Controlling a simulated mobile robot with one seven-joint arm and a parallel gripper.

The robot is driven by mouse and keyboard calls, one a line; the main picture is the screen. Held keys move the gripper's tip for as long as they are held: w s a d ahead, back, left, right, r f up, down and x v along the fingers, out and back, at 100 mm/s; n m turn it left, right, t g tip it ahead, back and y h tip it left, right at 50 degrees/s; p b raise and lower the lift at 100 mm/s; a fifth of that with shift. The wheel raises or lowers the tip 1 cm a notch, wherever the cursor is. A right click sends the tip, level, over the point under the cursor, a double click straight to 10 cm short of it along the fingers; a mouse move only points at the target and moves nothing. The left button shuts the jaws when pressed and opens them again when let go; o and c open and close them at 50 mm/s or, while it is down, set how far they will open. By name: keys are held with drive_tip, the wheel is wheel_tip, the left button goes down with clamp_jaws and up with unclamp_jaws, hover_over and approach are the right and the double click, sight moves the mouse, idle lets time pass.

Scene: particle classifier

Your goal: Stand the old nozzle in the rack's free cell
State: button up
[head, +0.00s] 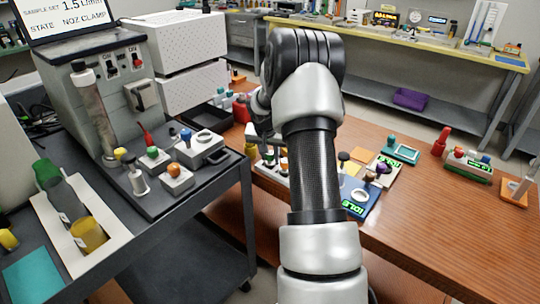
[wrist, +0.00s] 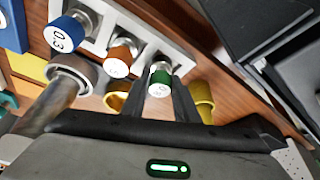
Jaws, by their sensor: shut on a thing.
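The white rack (wrist: 95,48) lies across the upper part of the wrist view. A blue-topped nozzle (wrist: 62,36) and an orange-topped nozzle (wrist: 118,66) stand in it. A green-topped nozzle (wrist: 159,84) is in line with them at the rack's near end. My gripper (wrist: 161,100) is shut on this green-topped nozzle, between its dark fingers. The nozzle's lower part is hidden, so I cannot tell whether it is seated in a cell. In the head view the rack (head: 264,172) is partly hidden behind my arm, and my gripper is mostly hidden.
Gold cups (wrist: 203,97) and a grey ringed cylinder (wrist: 72,72) sit close around my gripper. In the head view a grey machine (head: 100,100) and dark cart (head: 215,195) stand left. A blue IDLE plate (head: 362,199) lies right of my arm. The wooden table's (head: 440,235) front right is clear.

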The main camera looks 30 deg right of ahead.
drive_tip(key=o, duration=1.1)
drive_tip(key=shift+f, duration=0.1)
drive_tip(key=shift+r+p, duration=0.4)
drive_tip(key=p+v, duration=0.1)
drive_tip(key=v, duration=1)
drive_tip(key=shift+r+p, duration=0.3)
drive_tip(key=shift+a, duration=0.1)
